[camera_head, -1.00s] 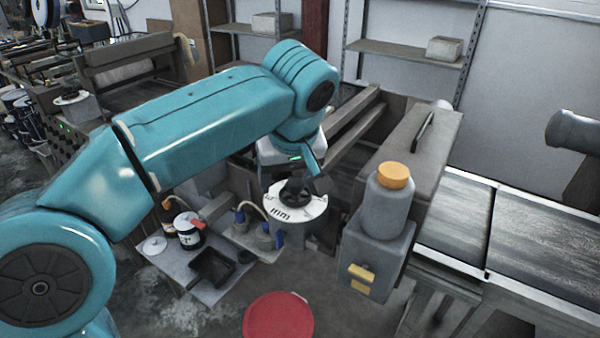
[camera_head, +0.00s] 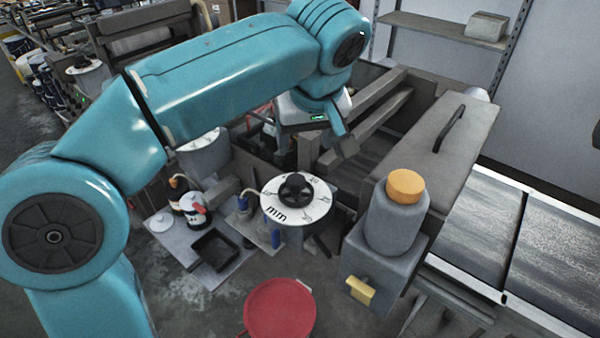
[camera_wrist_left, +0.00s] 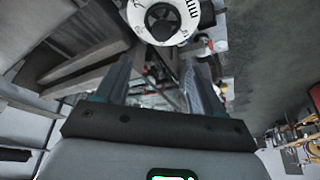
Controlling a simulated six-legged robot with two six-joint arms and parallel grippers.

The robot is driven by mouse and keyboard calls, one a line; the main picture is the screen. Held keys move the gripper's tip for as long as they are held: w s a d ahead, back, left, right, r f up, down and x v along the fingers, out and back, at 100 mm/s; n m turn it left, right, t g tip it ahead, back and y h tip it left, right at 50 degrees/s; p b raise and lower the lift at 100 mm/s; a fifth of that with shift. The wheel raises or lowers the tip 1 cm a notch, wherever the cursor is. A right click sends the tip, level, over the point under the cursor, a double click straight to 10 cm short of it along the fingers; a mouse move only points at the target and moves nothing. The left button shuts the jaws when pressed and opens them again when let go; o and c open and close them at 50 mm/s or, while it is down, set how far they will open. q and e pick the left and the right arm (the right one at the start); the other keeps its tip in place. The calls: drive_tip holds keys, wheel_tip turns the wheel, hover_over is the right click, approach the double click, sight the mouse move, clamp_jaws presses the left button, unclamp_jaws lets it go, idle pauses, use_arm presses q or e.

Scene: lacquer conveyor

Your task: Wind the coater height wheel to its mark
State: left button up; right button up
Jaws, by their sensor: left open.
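The coater height wheel is a black lobed knob (camera_head: 296,187) on a round white dial (camera_head: 318,207) printed with "mm" and several numbers. The dial sits left of the grey coater housing (camera_head: 432,150). I cannot make out a pointer or which mark the wheel stands at. My left gripper (camera_head: 345,145) is open and empty, above and to the right of the knob and apart from it. In the left wrist view the two fingers (camera_wrist_left: 163,78) are spread, with the knob (camera_wrist_left: 163,21) beyond their tips. My right gripper is not in view.
A grey canister with an orange cap (camera_head: 405,186) stands close right of the dial. A red round lid or tub (camera_head: 280,308) is below. A black tray (camera_head: 214,249) and several pots are at left. The conveyor belt (camera_head: 560,250) runs along the right.

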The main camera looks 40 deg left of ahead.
sight(296, 179)
use_arm(q)
drive_tip(key=x, duration=1.4)
drive_tip(key=shift+a+f, duration=0.15)
drive_tip(key=shift+f, duration=0.25)
drive_tip(key=shift+s+a, duration=0.1)
drive_tip(key=shift+s, duration=0.05)
drive_tip(key=shift+c, duration=0.6)
drive_tip(key=c, duration=0.9)
